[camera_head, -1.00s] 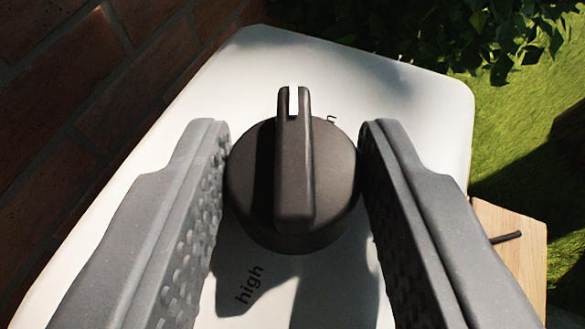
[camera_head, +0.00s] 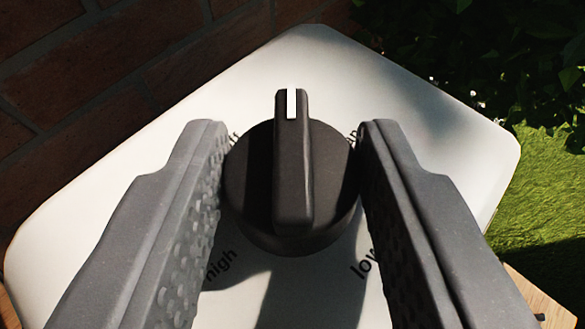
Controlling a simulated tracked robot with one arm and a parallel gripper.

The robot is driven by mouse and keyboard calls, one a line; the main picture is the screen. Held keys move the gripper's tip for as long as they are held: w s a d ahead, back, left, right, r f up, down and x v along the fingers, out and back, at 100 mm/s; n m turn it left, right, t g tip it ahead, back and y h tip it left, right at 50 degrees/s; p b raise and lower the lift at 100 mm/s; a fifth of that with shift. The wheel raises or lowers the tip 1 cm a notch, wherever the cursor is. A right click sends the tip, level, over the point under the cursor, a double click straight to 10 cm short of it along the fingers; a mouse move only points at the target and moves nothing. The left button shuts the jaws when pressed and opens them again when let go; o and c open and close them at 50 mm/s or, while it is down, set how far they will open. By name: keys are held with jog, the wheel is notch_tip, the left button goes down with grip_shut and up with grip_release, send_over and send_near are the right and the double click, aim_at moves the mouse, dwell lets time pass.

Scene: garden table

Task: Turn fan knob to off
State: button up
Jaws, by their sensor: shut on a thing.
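The fan knob (camera_head: 292,190) is a dark round dial with a raised grip bar and a white pointer mark. It sits on a white panel (camera_head: 330,75) in the middle of the view. The pointer faces straight up in the picture, between two labels partly hidden beside the finger tips. The label "high" (camera_head: 221,266) is at the knob's lower left and "low" (camera_head: 364,265) at its lower right. My gripper (camera_head: 292,165) is shut on the knob, with one grey finger at its left side and one at its right.
A brick wall (camera_head: 90,75) stands close on the left and behind the panel. Dark leaves (camera_head: 480,50) and grass (camera_head: 545,190) lie beyond its right side. A bit of wooden surface (camera_head: 525,290) shows at the lower right.

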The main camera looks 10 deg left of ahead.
jog(key=shift+r+n+g+y+p, duration=0.3)
jog(key=shift+n+y+p, duration=0.4)
jog(key=shift+p, duration=2.75)
jog(key=n+y+p, duration=0.1)
jog(key=p, duration=0.3)
jog(key=shift+d, duration=0.15)
jog(key=n+g+y+p, duration=0.1)
jog(key=p, duration=0.6)
jog(key=shift+d+y, duration=0.15)
jog(key=shift+y, duration=0.15)
jog(key=n+y+p, duration=0.1)
jog(key=p, duration=0.2)
jog(key=n+g+y+p, duration=0.1)
jog(key=p, duration=0.2)
jog(key=n+y+p, duration=0.1)
jog(key=p, duration=0.3)
jog(key=shift+w+d+f+g, duration=0.15)
jog(key=shift+w+g, duration=0.1)
jog(key=shift+g, duration=0.15)
jog(key=shift+d+n+g+y+p, duration=0.1)
jog(key=shift+n+g+y+p, duration=0.4)
jog(key=shift+n+p, duration=0.35)
jog(key=shift+w+f+n+g+y, duration=0.1)
jog(key=shift+n+g+y, duration=0.3)
jog(key=shift+n+g, duration=0.15)
jog(key=shift+n+g+y+p, duration=0.3)
jog(key=shift+g, duration=0.05)
